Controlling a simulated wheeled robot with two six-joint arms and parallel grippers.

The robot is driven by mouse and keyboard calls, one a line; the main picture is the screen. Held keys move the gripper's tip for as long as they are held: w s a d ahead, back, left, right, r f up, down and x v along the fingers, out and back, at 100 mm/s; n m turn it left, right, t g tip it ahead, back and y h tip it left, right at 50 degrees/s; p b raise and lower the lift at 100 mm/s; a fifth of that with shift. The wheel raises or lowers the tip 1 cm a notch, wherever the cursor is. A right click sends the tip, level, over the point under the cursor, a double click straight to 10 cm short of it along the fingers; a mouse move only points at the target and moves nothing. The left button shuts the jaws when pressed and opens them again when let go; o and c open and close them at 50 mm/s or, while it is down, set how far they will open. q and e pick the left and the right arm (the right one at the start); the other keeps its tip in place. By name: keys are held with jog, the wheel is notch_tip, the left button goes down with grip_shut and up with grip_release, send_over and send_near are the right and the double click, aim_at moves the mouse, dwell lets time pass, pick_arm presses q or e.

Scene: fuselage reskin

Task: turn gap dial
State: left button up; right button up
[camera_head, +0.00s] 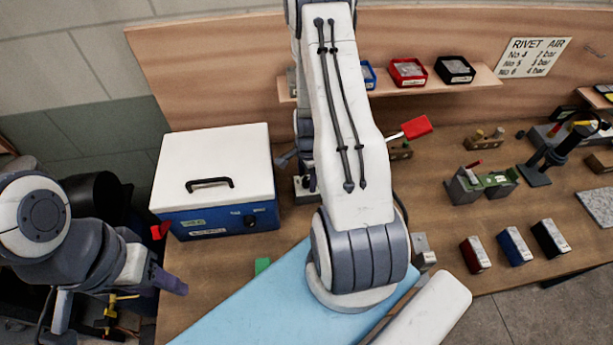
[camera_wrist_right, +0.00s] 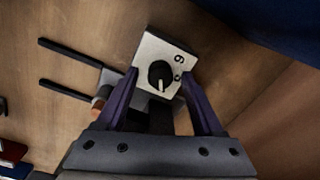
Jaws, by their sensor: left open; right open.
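The gap dial is a round black knob (camera_wrist_right: 160,75) with a pale pointer line, on a light square plate (camera_wrist_right: 149,47) with dark digits. In the right wrist view, the two purple fingers of my open right gripper (camera_wrist_right: 159,82) reach to either side of the knob. Whether they touch it I cannot tell. In the head view my right arm hides most of that gripper and the dial. My left gripper (camera_head: 171,283) is open and empty, beyond the left edge of the bench and far from the dial.
A blue box with a white lid (camera_head: 215,165) stands left of my right arm. A light blue panel (camera_head: 250,310) lies at the front of the bench (camera_head: 440,215). Red and black bins (camera_head: 407,72) sit on the back shelf. Two dark prongs (camera_wrist_right: 65,90) extend near the dial.

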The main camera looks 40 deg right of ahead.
grip_shut()
